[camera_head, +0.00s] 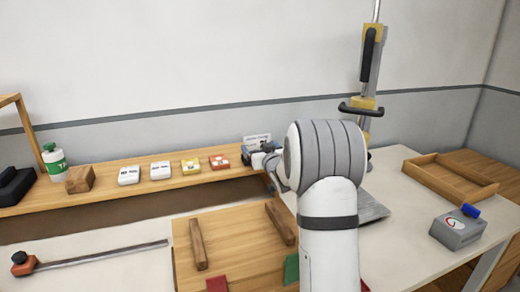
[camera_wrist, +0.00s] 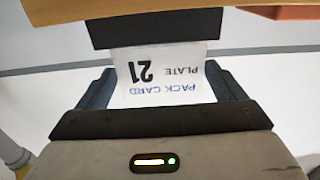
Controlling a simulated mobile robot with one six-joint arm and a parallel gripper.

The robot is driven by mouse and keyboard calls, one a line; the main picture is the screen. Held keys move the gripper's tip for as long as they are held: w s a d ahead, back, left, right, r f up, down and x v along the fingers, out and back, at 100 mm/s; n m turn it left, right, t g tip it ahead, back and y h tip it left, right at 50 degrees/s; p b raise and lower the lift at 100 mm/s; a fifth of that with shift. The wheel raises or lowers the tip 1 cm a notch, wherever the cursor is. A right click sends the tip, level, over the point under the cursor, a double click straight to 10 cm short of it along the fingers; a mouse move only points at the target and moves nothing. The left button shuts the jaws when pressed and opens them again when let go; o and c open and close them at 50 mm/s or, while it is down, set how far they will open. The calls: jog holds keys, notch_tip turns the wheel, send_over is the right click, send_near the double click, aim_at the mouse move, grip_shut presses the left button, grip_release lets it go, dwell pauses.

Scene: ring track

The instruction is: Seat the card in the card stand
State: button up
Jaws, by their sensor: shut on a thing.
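The white card (camera_wrist: 160,78), printed "PACK CARD PLATE 21", appears upside down in the wrist view, between the two dark fingers of my gripper (camera_wrist: 160,90). My gripper is shut on it. The card's far edge meets a dark block (camera_wrist: 155,28), which looks like the card stand; I cannot tell whether that edge is in a slot or only against the block. In the head view the card (camera_head: 257,139) stands roughly upright at the right end of the wooden shelf, and my arm hides part of the gripper and stand.
A wooden tray (camera_head: 450,187) and a grey box (camera_head: 458,232) sit at right.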

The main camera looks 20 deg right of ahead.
jog(key=shift+f+b, duration=0.5)
jog(key=shift+f, duration=0.1)
jog(key=o, duration=0.8)
jog(key=shift+c, duration=0.2)
notch_tip(320, 180, up, 10)
jog(key=shift+p, duration=0.4)
jog(key=s+a+f+g+p, duration=0.2)
jog(key=s+a+g, duration=0.3)
jog(key=s, duration=1)
jog(key=s+a+f+g+p, duration=0.2)
jog(key=s+a+f+g, duration=0.3)
jog(key=s, duration=1)
jog(key=s+a+f+g+p, duration=0.2)
jog(key=s+a+f+g, duration=0.2)
jog(key=s, duration=1.1)
jog(key=shift+a+g, duration=0.7)
jog(key=shift+a, duration=0.35)
